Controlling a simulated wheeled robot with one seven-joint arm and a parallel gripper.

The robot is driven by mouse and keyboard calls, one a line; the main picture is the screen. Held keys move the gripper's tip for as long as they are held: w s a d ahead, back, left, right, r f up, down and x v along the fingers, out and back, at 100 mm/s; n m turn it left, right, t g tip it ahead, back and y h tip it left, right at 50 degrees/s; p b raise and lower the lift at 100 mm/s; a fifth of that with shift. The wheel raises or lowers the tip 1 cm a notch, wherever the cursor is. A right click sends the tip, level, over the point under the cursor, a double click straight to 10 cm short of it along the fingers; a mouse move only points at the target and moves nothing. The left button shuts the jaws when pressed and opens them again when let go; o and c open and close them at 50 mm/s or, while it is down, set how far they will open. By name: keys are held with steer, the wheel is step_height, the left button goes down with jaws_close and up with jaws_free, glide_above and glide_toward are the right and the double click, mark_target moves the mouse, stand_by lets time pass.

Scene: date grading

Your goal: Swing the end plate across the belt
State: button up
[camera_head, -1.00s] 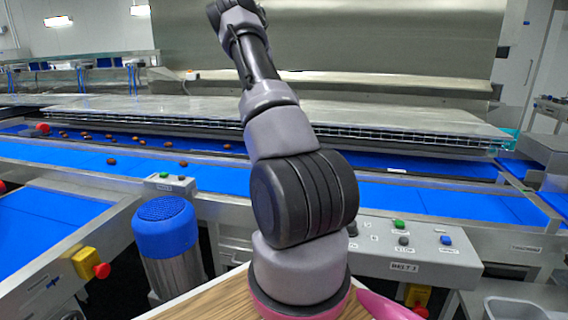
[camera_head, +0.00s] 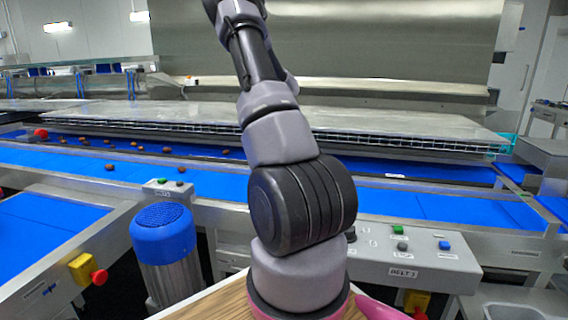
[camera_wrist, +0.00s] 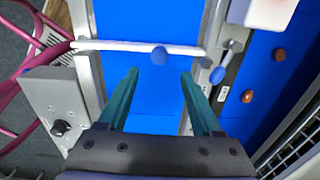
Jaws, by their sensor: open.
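In the wrist view, a thin white bar, which looks like the end plate (camera_wrist: 115,45), spans the blue belt (camera_wrist: 155,20) from the left rail to near the right rail. A round blue knob (camera_wrist: 160,56) sits on it. My gripper (camera_wrist: 160,74) is open, its two teal fingers pointing toward the bar. The knob shows centred between the fingertips and a little beyond them; I see no contact, and the height gap cannot be told. In the head view my gripper is out of frame above, and I cannot make out the plate there.
A lever with a blue handle (camera_wrist: 218,75) stands right of the bar. Brown dates (camera_wrist: 279,54) lie on the neighbouring belt. A grey control box (camera_wrist: 55,105) is at left. The head view shows a blue-capped motor (camera_head: 163,235) and a button panel (camera_head: 415,262).

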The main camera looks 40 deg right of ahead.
steer(key=shift+r, duration=1.75)
